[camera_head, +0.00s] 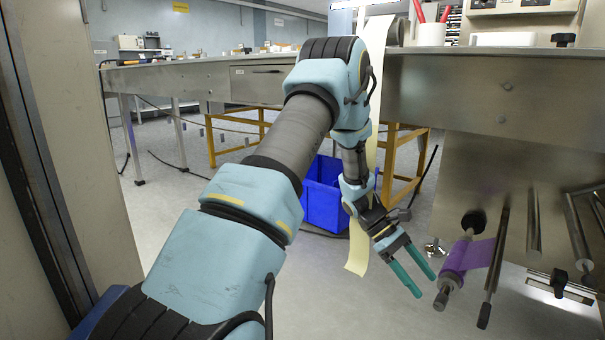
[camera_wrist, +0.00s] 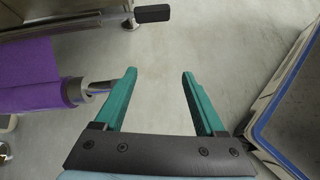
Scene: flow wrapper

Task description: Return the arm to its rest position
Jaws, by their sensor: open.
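My gripper (camera_head: 418,275) hangs at the end of my arm, in front of the machine, with its green fingers pointing down and to the right in the head view. In the wrist view my gripper (camera_wrist: 157,82) is open, with bare grey floor between its fingers. A purple film roll (camera_head: 468,256) on a metal spindle is just right of the gripper in the head view. The roll (camera_wrist: 35,75) shows at the left in the wrist view, close beside the left finger. My arm is stretched forward across the middle of the head view.
A blue bin (camera_head: 322,200) stands on the floor behind my arm. A cream paper strip (camera_head: 359,249) hangs behind my wrist. Metal rollers (camera_head: 533,224) stick out of the steel machine (camera_head: 480,160) on the right. A pale panel (camera_head: 75,130) stands close at the left.

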